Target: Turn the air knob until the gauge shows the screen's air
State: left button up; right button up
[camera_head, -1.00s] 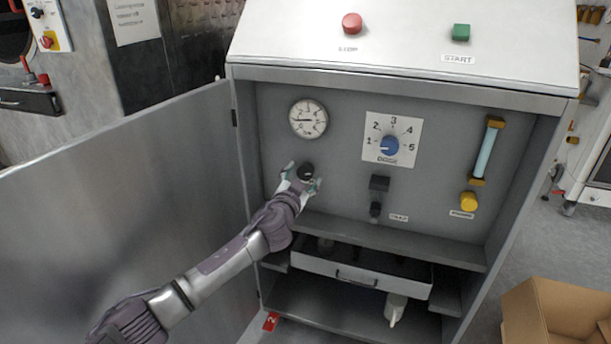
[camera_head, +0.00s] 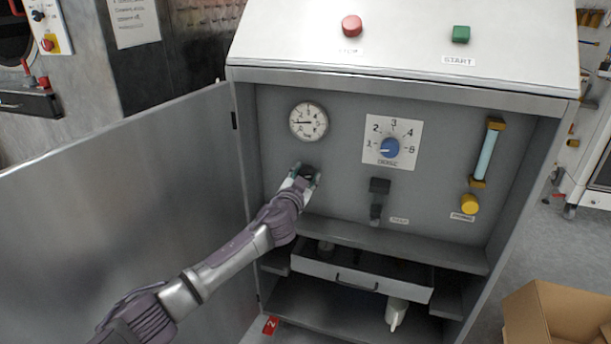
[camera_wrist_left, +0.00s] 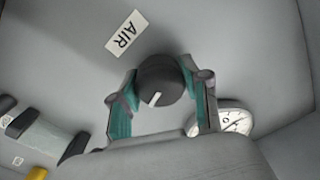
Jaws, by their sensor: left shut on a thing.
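The black air knob (camera_wrist_left: 158,84) sits on the grey panel next to the AIR label (camera_wrist_left: 126,33), with a white pointer line on its face. My left gripper (camera_wrist_left: 160,95) has its teal-padded fingers on both sides of the knob and is shut on it. In the head view my left gripper (camera_head: 304,176) covers most of the knob, just below the round white gauge (camera_head: 308,122). The gauge needle points about left; its exact value is too small to read. Part of the gauge also shows in the wrist view (camera_wrist_left: 235,121). The screen is not in view. My right gripper is not in view.
The blue dose knob (camera_head: 389,147), a black lever (camera_head: 379,199), a yellow knob (camera_head: 469,204) and a blue tube (camera_head: 487,152) are on the panel to the right. The open door (camera_head: 120,215) stands left. An open drawer (camera_head: 350,278) is below.

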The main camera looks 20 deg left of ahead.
pick_arm(q)
jog(key=shift+m, duration=0.3)
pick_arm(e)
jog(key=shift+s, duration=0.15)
pick_arm(q)
jog(key=m+p, duration=0.1)
jog(key=m, duration=0.4)
jog(key=m+p, duration=0.1)
jog(key=m, duration=0.4)
jog(key=shift+f+m, duration=0.1)
jog(key=shift+m, duration=0.8)
jog(key=shift+m+h+p, duration=0.3)
jog(key=shift+m+p, duration=0.35)
jog(key=shift+m, duration=1.45)
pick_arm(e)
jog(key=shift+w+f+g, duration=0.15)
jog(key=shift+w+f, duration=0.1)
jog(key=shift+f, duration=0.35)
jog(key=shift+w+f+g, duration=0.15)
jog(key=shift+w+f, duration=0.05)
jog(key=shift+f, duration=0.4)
pick_arm(q)
jog(key=o, duration=1.1)
jog(key=shift+o, duration=0.2)
jog(key=shift+s, duration=0.1)
